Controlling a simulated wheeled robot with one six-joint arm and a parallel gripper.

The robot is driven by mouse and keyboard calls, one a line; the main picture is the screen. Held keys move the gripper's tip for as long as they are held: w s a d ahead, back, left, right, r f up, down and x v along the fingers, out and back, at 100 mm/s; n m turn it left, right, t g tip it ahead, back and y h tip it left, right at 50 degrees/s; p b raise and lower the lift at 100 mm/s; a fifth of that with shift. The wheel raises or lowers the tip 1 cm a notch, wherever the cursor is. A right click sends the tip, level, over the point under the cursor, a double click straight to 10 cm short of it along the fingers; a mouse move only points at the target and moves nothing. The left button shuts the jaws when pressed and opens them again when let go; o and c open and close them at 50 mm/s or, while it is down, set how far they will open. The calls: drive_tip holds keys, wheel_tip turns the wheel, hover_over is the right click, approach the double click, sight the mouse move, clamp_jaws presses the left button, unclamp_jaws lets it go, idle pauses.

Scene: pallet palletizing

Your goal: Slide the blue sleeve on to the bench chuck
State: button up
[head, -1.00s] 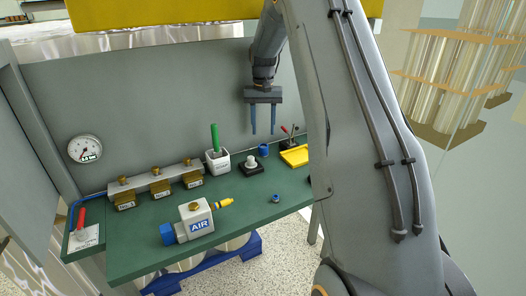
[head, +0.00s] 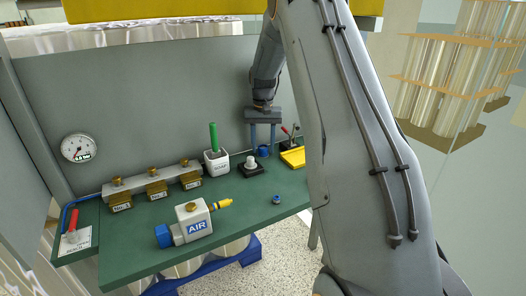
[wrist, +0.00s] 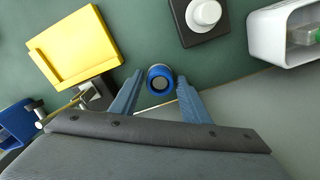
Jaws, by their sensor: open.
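The blue sleeve (head: 263,152) stands on the green bench near the back panel; in the wrist view its open round top (wrist: 160,71) faces me. My gripper (head: 263,147) points down over it and is open. In the wrist view the fingertips (wrist: 159,82) lie on either side of the sleeve, with a small gap at the left finger; I cannot tell if the right one touches. The bench chuck, a black square base with a pale round post (head: 251,162), is just left of the sleeve and bare; it also shows at the top of the wrist view (wrist: 204,13).
A yellow tray (head: 292,157) and a small red-handled lever (head: 289,133) are right of the sleeve. The AIR block (head: 196,223) is front left.

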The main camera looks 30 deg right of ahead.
drive_tip(key=shift+c, duration=0.3)
drive_tip(key=c, duration=0.8)
drive_tip(key=shift+c, duration=0.2)
drive_tip(key=shift+r, duration=0.15)
drive_tip(key=shift+r+p, duration=1.3)
drive_tip(key=shift+r, duration=1.1)
